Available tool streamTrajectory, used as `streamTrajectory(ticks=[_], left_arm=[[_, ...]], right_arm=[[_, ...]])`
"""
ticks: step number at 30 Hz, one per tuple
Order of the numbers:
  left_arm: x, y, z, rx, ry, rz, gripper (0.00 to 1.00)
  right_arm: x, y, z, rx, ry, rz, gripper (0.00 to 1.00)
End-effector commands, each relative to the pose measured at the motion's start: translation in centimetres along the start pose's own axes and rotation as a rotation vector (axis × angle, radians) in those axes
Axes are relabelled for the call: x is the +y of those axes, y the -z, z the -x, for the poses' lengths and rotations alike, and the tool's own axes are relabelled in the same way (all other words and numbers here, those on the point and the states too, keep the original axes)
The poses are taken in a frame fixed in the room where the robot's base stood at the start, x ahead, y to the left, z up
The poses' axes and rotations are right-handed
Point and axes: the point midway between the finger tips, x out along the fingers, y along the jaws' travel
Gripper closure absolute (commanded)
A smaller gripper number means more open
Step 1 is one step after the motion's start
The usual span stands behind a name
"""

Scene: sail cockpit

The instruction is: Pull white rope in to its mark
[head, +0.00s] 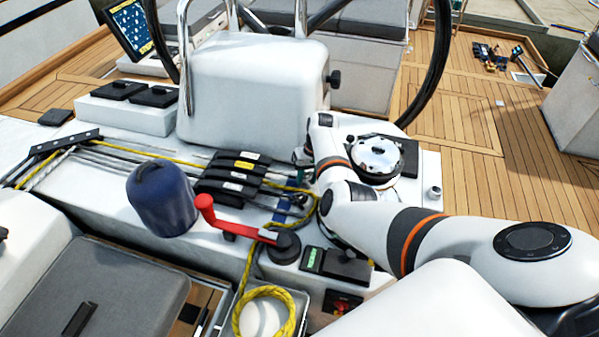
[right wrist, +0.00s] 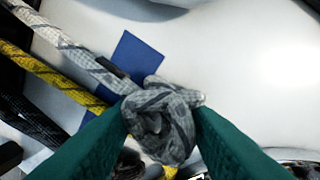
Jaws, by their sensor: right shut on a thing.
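In the right wrist view, the white rope (right wrist: 70,47) with grey flecks runs in from the upper left and ends in a bunched knot between my green fingertips. My right gripper (right wrist: 162,130) is shut on this knot. A short dark band (right wrist: 110,67) shows on the rope just before the knot. A blue patch (right wrist: 137,60) lies on the white surface beside and under the rope. In the head view, my right gripper (head: 299,156) is mostly hidden by my own arm, just right of the black rope clutches (head: 232,178). My left gripper is not in view.
A yellow rope (right wrist: 42,70) runs beside the white one and hangs coiled (head: 290,322) near the front. A red winch handle (head: 232,224), a blue covered winch (head: 161,198) and a chrome-topped winch (head: 374,158) stand close by. The white steering pedestal (head: 255,95) rises behind.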

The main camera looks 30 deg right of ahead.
Motion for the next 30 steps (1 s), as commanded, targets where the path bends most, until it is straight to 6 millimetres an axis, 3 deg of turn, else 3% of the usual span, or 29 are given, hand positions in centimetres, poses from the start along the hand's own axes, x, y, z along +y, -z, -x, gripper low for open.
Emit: streamTrajectory(ticks=[8,9,12,23,30], left_arm=[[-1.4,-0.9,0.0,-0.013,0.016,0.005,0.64],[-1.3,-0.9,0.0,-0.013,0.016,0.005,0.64],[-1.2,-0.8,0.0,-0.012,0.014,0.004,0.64],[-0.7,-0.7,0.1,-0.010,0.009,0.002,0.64],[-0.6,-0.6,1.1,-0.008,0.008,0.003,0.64]], right_arm=[[-0.5,0.1,-0.1,0.001,0.010,-0.004,1.00],[-0.5,0.1,-0.1,0.001,0.010,-0.004,0.60],[-0.4,0.1,-0.1,0.000,0.009,-0.003,0.43],[-0.2,0.0,0.5,-0.002,0.006,-0.002,0.42],[-0.3,-0.1,4.6,-0.005,0.007,-0.003,0.42]])
